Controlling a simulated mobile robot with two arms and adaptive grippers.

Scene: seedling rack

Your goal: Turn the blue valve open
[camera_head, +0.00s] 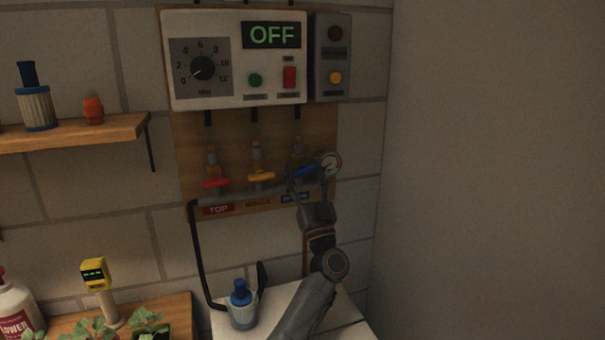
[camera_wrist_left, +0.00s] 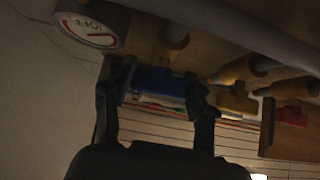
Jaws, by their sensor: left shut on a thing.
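The blue valve handle (camera_head: 304,171) is the rightmost of three valves on the wooden wall panel. It is partly hidden by my left gripper (camera_head: 311,181). The gripper is shut on the blue handle, with a finger at each end of it. In the left wrist view the blue handle (camera_wrist_left: 158,80) lies crosswise between the two fingers (camera_wrist_left: 160,98). In the head view the handle looks slightly tilted, and its exact turn is hard to tell. My right gripper is not in view.
A yellow valve handle (camera_head: 262,176) and a red valve handle (camera_head: 215,183) sit to the left. A round gauge (camera_head: 331,162) is close on the right. The control box (camera_head: 232,62) above reads OFF. A blue-topped bottle (camera_head: 241,306) stands on the white surface below.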

